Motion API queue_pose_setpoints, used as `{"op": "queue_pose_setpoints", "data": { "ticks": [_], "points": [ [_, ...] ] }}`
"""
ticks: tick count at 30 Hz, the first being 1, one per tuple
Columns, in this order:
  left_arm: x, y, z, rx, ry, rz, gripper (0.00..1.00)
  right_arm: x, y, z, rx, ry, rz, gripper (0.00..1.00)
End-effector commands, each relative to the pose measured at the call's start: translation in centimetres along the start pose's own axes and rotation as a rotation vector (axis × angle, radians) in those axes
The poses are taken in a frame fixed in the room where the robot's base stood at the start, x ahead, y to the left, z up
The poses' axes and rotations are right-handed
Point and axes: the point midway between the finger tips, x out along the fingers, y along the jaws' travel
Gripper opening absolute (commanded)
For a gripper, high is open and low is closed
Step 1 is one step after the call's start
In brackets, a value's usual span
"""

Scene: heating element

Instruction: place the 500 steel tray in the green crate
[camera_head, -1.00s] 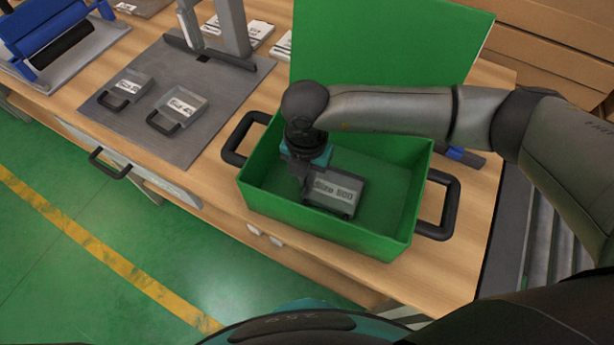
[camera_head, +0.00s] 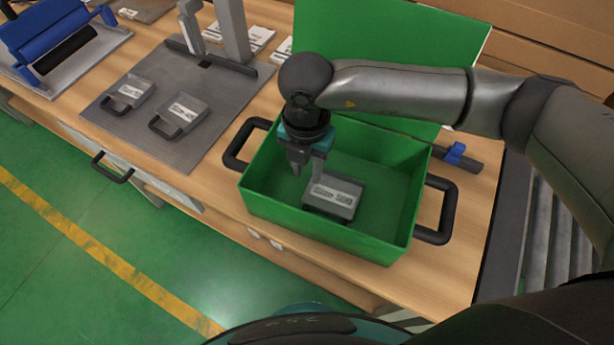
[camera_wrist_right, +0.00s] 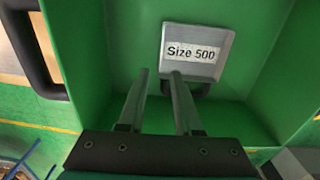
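The steel tray labelled "Size 500" (camera_head: 333,196) lies inside the green crate (camera_head: 330,235), on its floor, in the head view. The tray also shows in the right wrist view (camera_wrist_right: 197,55), its dark handle towards my gripper. My right gripper (camera_head: 307,172) is over the crate, above and beside the tray. In the right wrist view its two fingers (camera_wrist_right: 160,78) are apart with nothing between them, clear of the tray's handle. My left gripper is not in view.
Two more labelled trays (camera_head: 179,117) (camera_head: 128,94) lie on a grey mat (camera_head: 215,85) to the left. The crate's lid (camera_head: 390,50) stands open behind it. Black handles (camera_head: 437,212) stick out at the crate's sides. A blue clamp-like thing (camera_head: 456,152) lies at the right.

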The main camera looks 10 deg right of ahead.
Motion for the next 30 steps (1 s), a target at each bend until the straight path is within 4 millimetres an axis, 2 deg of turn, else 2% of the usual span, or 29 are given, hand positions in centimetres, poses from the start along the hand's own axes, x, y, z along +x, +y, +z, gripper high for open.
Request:
{"op": "queue_pose_setpoints", "data": {
  "ticks": [1,3,10,15,30],
  "points": [
    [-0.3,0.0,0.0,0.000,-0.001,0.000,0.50,-1.4,0.1,0.0,-0.002,-0.001,0.003,0.33],
    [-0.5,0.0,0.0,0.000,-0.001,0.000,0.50,-2.8,0.1,0.0,-0.001,-0.002,0.004,0.33],
    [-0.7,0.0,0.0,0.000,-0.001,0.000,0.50,-5.6,0.0,0.0,0.000,0.000,0.000,0.33],
    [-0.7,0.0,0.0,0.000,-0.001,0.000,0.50,-6.2,0.0,0.0,0.000,0.000,0.000,0.33],
    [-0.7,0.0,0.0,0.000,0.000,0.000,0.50,-6.1,0.0,0.0,0.000,0.000,-0.001,0.33]
  ]
}}
